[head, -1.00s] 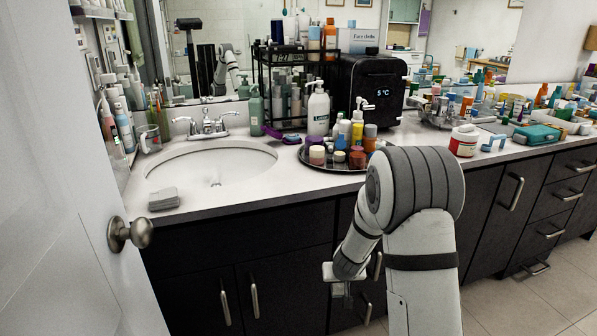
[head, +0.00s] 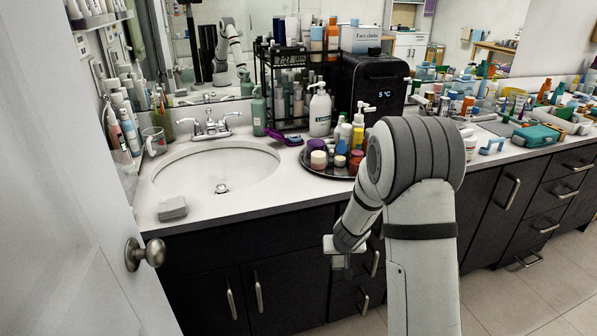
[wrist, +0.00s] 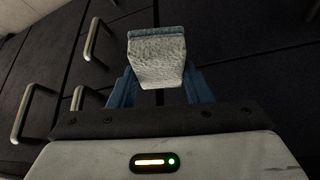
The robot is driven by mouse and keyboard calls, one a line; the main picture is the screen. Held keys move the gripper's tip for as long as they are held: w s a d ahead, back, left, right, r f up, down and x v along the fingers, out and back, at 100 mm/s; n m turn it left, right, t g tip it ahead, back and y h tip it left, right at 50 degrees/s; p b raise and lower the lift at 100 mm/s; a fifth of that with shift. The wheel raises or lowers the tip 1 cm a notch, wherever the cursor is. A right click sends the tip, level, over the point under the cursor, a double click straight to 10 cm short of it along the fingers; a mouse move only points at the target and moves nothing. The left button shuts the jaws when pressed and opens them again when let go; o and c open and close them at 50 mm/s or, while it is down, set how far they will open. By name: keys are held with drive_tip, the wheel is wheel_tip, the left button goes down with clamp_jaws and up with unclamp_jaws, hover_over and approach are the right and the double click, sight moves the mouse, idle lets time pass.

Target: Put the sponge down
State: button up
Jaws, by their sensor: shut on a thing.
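The sponge (wrist: 157,58), a pale rough-textured block with a blue-grey far edge, sits between the blue fingers of my gripper (wrist: 158,88) in the wrist view. The fingers are shut on it. In the head view my gripper (head: 346,266) hangs low in front of the dark cabinet doors, below the countertop edge. The sponge is too small and too hidden there to make out clearly.
The white countertop (head: 235,202) has bare room in front of the sink (head: 218,172). A grey block (head: 172,208) lies at its left front. A dark round tray (head: 318,171) of bottles and jars stands right of the sink. A door with a knob (head: 145,254) is at left.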

wheel_tip(320, 180, up, 6)
drive_tip(key=p, duration=0.4)
drive_tip(key=shift+f, duration=0.3)
drive_tip(key=shift+r, duration=0.1)
